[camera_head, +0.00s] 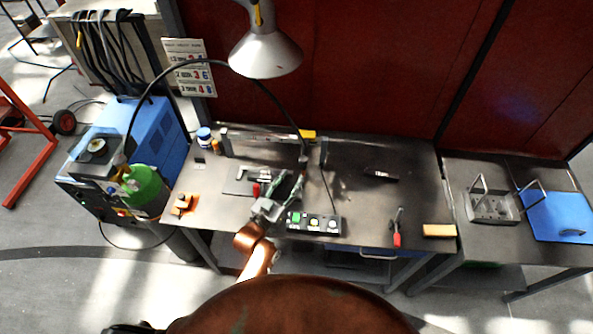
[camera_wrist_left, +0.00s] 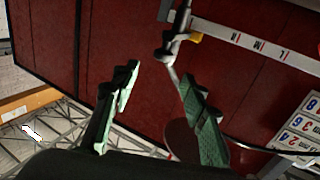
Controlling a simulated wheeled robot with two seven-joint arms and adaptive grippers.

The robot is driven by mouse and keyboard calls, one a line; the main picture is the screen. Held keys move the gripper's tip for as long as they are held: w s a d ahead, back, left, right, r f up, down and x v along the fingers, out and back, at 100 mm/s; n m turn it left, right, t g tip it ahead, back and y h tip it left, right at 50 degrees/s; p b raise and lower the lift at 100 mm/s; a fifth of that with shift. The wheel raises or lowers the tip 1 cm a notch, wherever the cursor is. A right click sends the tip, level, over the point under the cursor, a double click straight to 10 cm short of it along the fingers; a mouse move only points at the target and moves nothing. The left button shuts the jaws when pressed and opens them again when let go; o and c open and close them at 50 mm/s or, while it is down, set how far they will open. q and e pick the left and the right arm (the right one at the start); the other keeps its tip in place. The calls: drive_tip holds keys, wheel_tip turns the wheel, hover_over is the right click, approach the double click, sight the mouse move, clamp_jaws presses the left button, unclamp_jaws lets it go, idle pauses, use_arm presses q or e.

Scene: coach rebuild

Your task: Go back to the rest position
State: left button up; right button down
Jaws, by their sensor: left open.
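My left gripper (camera_head: 290,187) is over the front middle of the workbench (camera_head: 350,205), with its copper-coloured arm coming up from below. In the left wrist view its two green-padded fingers (camera_wrist_left: 160,85) are spread apart with nothing between them. Behind them that view shows the dark red wall panel (camera_wrist_left: 115,35). In the head view the gripper is close to the button box (camera_head: 314,222) and a red-handled tool; I cannot tell its height above the bench. My right gripper is not in view.
A lamp (camera_head: 265,50) hangs over the bench's back. A blue machine (camera_head: 150,135) and green cylinder (camera_head: 144,190) stand at the left. A red-handled tool (camera_head: 397,232) and yellow block (camera_head: 439,231) lie along the front edge. A side table with a metal caddy (camera_head: 493,208) is at the right.

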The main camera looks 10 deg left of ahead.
use_arm(q)
drive_tip(key=shift+s+a, duration=0.2)
drive_tip(key=shift+s, duration=0.35)
